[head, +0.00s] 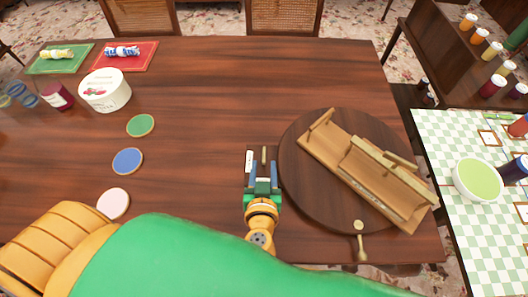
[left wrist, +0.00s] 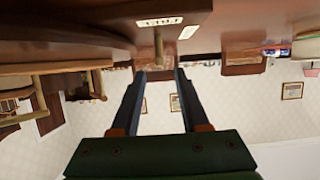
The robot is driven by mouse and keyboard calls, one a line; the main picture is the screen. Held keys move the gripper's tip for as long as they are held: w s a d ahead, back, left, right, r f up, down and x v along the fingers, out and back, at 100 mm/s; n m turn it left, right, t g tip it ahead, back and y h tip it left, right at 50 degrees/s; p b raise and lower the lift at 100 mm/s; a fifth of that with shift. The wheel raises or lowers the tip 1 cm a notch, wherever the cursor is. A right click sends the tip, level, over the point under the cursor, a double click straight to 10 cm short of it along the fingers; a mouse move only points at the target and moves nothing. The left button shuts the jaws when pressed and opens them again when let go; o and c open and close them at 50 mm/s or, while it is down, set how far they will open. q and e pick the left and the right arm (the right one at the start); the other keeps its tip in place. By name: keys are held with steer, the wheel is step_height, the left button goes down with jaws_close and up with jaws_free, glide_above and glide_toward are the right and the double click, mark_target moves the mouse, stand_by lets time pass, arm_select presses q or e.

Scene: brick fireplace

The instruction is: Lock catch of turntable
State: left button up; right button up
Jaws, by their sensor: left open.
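The turntable (head: 300,190) is a round dark brown disc on the table, and its edge fills the top left of the left wrist view (left wrist: 60,40). A small upright tan peg (head: 263,155), seemingly the catch, stands just left of the disc. In the left wrist view the peg (left wrist: 158,45) is beside white labels (left wrist: 160,21), too small to read. My left gripper (head: 262,170) is open, its fingers pointing at the peg; in the left wrist view the peg lines up with the finger gap (left wrist: 159,75). I cannot tell whether it is between the tips. My right gripper is out of view.
A long wooden trough (head: 350,165) lies across the turntable. A light knobbed lever (head: 360,240) is at its front edge. A white tub (head: 104,90), coloured coasters (head: 127,161) and jars stand left. A side table with a green bowl (head: 479,180) stands right. Mid-table is clear.

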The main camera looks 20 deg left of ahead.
mark_target(264, 158)
arm_select(q)
steer(key=shift+x, duration=1.2)
steer(key=shift+w+a+f, duration=0.15)
steer(key=shift+w+f, duration=0.1)
steer(key=shift+w, duration=0.2)
steer(key=shift+s+r, duration=0.1)
steer(key=shift+s, duration=0.05)
jaws_close()
